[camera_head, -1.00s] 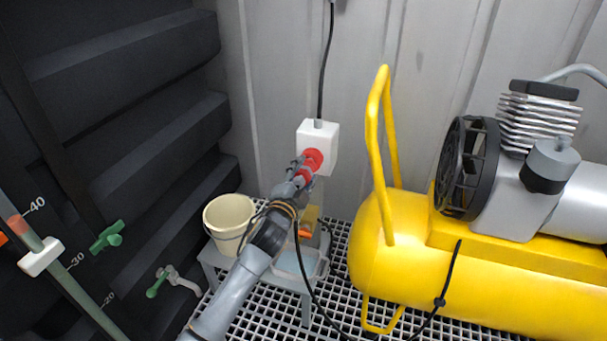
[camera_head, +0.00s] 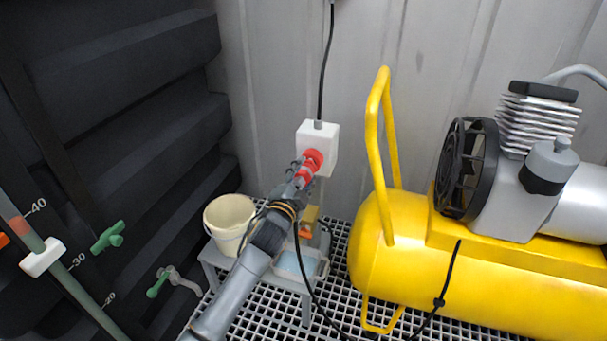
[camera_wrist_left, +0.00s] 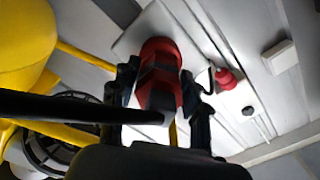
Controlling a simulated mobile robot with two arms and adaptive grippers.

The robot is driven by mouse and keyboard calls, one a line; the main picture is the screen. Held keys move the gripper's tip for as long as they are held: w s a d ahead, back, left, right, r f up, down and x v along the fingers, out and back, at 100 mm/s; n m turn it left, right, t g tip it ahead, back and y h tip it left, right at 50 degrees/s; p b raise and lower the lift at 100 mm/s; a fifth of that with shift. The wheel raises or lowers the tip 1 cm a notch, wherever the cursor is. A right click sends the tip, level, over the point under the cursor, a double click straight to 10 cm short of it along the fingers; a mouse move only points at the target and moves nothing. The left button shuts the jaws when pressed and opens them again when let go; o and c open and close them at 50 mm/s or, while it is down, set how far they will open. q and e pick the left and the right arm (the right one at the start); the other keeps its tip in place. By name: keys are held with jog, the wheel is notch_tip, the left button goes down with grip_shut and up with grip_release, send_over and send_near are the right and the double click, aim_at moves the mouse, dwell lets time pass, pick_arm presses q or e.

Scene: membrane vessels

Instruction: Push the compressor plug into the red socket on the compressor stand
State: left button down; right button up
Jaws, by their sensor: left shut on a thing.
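The red socket (camera_head: 314,157) is on the front of a white box (camera_head: 330,145) by the back wall. My left gripper (camera_head: 300,176) is just in front of it, at its lower left, shut on the red compressor plug (camera_head: 304,174). The plug is lined up with the socket at very close range; I cannot tell whether or how deep it is in. In the left wrist view the red plug (camera_wrist_left: 160,62) with its dark grey middle sits between the two fingers, its front toward a pale surface. A black cable (camera_wrist_left: 75,105) runs to its back end. My right gripper is not in view.
The yellow compressor (camera_head: 400,240) with its upright handle stands at right. Below my arm a grey bench (camera_head: 208,258) bears a cream bucket (camera_head: 229,215) and a clear tub (camera_head: 312,262). The plug's black cable (camera_head: 306,280) hangs toward the compressor. Green-handled valves (camera_head: 108,236) are at left.

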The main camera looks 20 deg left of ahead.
pick_arm(q)
jog(key=shift+w, duration=0.6)
jog(key=c, duration=0.6)
grip_release()
jog(key=shift+s, duration=0.15)
